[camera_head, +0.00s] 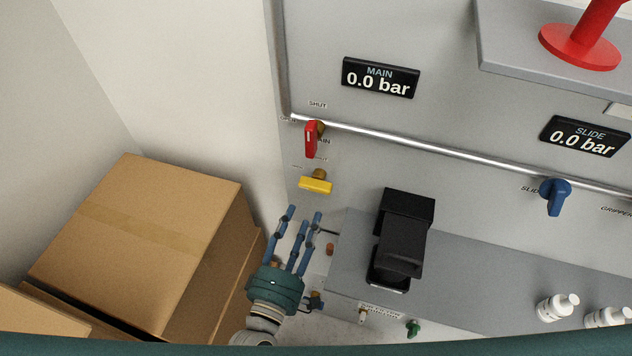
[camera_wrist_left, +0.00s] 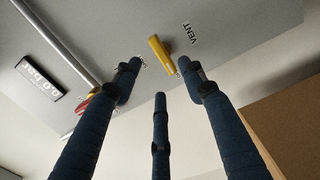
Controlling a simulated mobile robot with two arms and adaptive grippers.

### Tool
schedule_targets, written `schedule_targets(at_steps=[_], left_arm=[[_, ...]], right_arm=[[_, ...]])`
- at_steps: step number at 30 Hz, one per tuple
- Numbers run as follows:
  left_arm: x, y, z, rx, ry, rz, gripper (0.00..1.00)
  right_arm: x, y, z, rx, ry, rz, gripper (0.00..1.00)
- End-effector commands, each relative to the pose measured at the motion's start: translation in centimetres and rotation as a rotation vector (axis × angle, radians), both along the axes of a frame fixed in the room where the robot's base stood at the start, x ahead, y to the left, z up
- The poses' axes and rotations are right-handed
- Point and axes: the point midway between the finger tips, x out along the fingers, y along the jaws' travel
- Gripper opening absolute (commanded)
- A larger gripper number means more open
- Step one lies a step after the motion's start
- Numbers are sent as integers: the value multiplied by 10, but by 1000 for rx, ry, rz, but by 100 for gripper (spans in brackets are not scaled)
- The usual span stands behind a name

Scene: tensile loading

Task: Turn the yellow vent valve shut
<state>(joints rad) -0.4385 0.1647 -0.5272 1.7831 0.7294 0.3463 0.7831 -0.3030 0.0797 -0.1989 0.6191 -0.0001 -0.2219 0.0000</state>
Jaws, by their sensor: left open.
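The yellow vent valve (camera_head: 316,185) is on the grey panel below the red MAIN valve (camera_head: 311,139). Its handle lies roughly crosswise in the head view, with a brass stem behind it. In the left wrist view the yellow handle (camera_wrist_left: 161,55) shows beside the VENT label (camera_wrist_left: 190,34), just beyond the fingertips. My left gripper (camera_head: 303,214) is open and empty, with its blue fingers pointing up towards the valve from just below. The fingers (camera_wrist_left: 160,74) appear apart from the handle, though the exact gap cannot be told. My right gripper is not in view.
Cardboard boxes (camera_head: 150,235) stand left of my left gripper. A black device (camera_head: 402,235) is on the grey ledge to its right. A metal pipe (camera_head: 400,145) crosses the panel above the yellow valve. The MAIN display (camera_head: 380,78) and SLIDE display (camera_head: 584,137) read 0.0 bar.

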Motion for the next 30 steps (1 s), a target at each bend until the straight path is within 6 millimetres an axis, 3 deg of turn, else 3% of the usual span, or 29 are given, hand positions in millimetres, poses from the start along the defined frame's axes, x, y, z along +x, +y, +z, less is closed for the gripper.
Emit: schedule_targets(at_steps=[5, 16, 21, 30], left_arm=[[25, -7, 6, -9, -6, 4, 42], [87, -27, 4, -5, -5, 3, 42], [99, -31, 2, -3, -3, 2, 42], [101, -32, 2, -3, -3, 2, 42]], right_arm=[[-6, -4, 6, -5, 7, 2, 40], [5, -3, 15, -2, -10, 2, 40], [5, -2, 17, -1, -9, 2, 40], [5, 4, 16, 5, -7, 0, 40]])
